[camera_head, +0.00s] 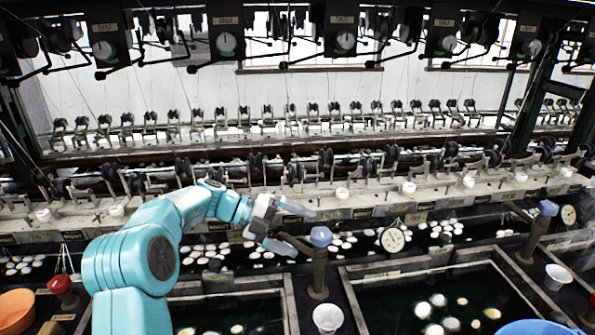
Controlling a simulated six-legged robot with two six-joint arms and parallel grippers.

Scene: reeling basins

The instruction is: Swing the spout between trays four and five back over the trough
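A dark standpipe with a blue cap (320,236) stands between two front basins. Its short spout (292,242) points left and slightly away, toward the dark trough strip with white cocoons (345,238). My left gripper (305,233) comes in from the left, its two grey fingers apart. The upper finger is above and behind the spout, the lower one beside its left end. The spout's end lies between the fingers; I cannot tell whether they touch it. A second blue-capped standpipe (548,208) stands at the right. Tray numbers are not readable. My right gripper is not in view.
The right front basin (395,273) holds dark water and white cocoons. A white cup (327,319) stands before the near standpipe, a dial (392,239) behind it to the right. An orange bowl (16,310) and red-capped valve (60,284) are at the left. Reeling machinery fills the back.

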